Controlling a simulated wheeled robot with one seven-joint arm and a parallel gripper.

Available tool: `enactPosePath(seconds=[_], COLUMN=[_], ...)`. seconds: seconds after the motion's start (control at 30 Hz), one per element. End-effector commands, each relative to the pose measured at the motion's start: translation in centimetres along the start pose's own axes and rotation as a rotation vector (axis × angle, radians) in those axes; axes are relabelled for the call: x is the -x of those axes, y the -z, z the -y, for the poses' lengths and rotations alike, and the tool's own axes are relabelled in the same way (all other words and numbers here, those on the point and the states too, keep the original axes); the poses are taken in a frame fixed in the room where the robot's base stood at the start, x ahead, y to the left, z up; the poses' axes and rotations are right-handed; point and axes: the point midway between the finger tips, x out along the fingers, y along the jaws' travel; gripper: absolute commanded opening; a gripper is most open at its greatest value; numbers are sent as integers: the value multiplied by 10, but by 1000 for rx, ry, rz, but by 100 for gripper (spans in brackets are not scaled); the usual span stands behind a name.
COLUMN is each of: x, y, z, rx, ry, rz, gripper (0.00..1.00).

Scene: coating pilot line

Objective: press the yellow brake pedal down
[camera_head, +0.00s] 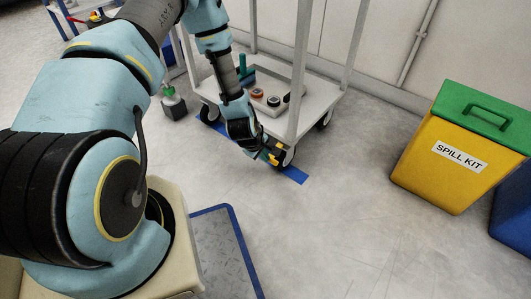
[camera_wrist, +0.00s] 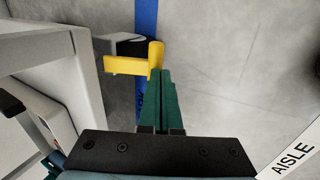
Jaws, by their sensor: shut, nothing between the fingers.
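The yellow brake pedal (camera_wrist: 128,66) shows in the wrist view beside a dark caster wheel (camera_wrist: 130,47) at the corner of the white cart (camera_wrist: 45,48). In the head view the pedal (camera_head: 274,160) is small and partly hidden by my gripper. My gripper (camera_wrist: 165,74) is shut and empty, with its green fingers together. In the wrist view the fingertips are right by the pedal's upright right end. I cannot tell whether they touch it. In the head view my gripper (camera_head: 264,153) is low at the cart's front corner.
Blue tape (camera_head: 293,174) runs along the floor under the cart. A tray (camera_head: 279,111) with several small items lies on the cart. A yellow spill kit bin (camera_head: 437,162) with a green lid stands at the right. The floor between is clear.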

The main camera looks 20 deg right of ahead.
Motion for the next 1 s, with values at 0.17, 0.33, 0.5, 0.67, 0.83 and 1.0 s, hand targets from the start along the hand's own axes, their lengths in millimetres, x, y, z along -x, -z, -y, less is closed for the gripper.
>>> enactPosePath(seconds=[0.17, 0.33, 0.5, 0.67, 0.83, 1.0], x=[-5, -8, -9, -10, -9, 2], y=[0, 0, 1, 1, 1, 4], z=[3, 4, 5, 5, 5, -2], rx=[3, 1, 1, 2, 2, 2], ry=[1, 1, 1, 2, 2, 1], rz=[0, -1, -1, -1, -2, -2], gripper=[0, 0, 0, 0, 0, 0])
